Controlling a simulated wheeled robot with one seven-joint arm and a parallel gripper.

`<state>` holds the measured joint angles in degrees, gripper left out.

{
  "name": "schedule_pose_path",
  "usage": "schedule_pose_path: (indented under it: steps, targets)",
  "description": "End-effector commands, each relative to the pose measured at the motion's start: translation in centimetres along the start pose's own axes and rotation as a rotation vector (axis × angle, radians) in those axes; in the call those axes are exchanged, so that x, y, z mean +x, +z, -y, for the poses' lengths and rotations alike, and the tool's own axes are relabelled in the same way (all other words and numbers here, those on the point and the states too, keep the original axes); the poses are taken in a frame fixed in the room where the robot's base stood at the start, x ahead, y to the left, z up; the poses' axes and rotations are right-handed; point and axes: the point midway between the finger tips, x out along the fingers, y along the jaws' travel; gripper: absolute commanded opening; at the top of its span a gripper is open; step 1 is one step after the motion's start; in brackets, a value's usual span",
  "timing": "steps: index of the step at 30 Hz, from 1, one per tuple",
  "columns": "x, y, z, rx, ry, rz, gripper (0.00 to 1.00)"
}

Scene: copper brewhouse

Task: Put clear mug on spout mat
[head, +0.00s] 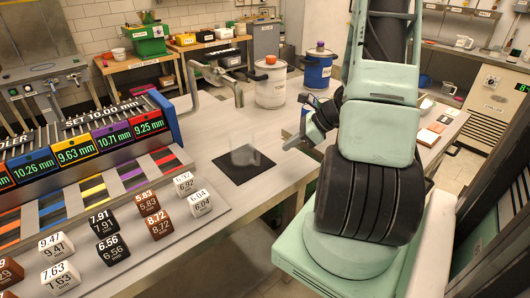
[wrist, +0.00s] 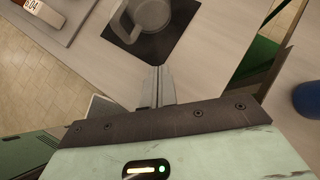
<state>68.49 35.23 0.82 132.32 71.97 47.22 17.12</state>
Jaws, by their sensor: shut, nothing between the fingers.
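The clear mug (head: 243,155) is see-through and stands upright on the black spout mat (head: 240,176), toward its far side. In the wrist view the mug (wrist: 153,14) is at the top, with its handle pointing left, and the mat (wrist: 158,47) shows around it. My gripper (wrist: 157,88) is shut and empty, apart from the mug. In the head view my gripper (head: 296,142) is to the right of the mat, above the counter, and its fingertips are small there.
A grey pipe spout (head: 238,92) rises behind the mat. A white pot (head: 270,82) and a blue pot (head: 318,68) stand farther back. Several numbered blocks (head: 184,184) and a display rack (head: 80,150) fill the left. Counter around the mat is clear.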

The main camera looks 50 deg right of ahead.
Motion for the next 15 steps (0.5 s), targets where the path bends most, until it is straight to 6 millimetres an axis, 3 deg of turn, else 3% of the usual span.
schedule_pose_path:
  steps: [8, 15]
  targets:
    - [5.9, 0.0, -0.2, 0.0, 0.007, 0.0, 0.0]
    - [7.8, 2.4, -0.1, -0.003, 0.003, -0.001, 0.0]
